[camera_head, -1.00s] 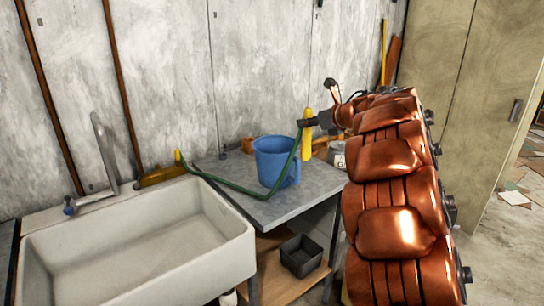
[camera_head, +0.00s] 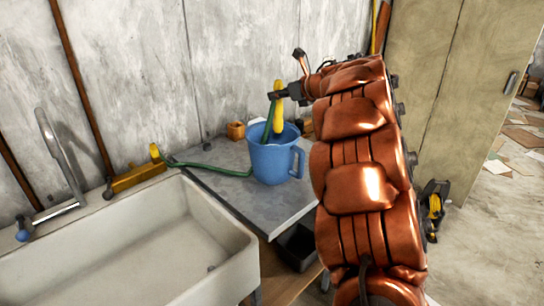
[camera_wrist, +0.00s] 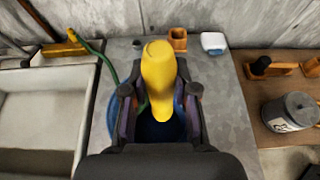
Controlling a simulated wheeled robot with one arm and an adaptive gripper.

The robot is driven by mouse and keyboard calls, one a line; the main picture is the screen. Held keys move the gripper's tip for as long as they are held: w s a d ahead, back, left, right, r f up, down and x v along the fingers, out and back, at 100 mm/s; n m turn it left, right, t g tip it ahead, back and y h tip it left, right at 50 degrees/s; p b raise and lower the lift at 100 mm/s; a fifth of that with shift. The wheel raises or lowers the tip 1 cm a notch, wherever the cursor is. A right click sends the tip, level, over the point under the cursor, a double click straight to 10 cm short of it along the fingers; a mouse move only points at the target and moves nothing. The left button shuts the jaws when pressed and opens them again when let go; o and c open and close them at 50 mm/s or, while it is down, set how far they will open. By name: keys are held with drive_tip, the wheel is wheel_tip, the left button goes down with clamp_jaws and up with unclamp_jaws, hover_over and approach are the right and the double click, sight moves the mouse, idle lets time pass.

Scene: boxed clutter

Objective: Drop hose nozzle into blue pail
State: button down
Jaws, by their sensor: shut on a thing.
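The yellow hose nozzle (camera_head: 278,108) is held upright by my gripper (camera_head: 278,94) over the mouth of the blue pail (camera_head: 270,164). In the head view its lower part reaches down to the pail's opening. The wrist view shows the yellow nozzle (camera_wrist: 158,75) between the two fingers of my gripper (camera_wrist: 160,92), which is shut on it. The pail (camera_wrist: 112,118) lies below and is partly hidden by the gripper. A green hose (camera_head: 215,168) runs from the tap side across the table and over the pail toward the nozzle.
The pail stands on a grey table (camera_head: 230,186). A white sink (camera_head: 228,240) is at the left with a faucet (camera_head: 62,160). The wrist view shows a metal can (camera_wrist: 290,112) on a wooden surface at the right.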

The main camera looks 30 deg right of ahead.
sight(282, 103)
drive_tip(key=shift+f+b, duration=0.65)
drive_tip(key=shift+f, duration=0.9)
drive_tip(key=c, duration=0.8)
unclamp_jaws()
drive_tip(key=shift+s, duration=0.1)
drive_tip(key=v, duration=1.2)
drive_tip(key=shift+f, duration=0.1)
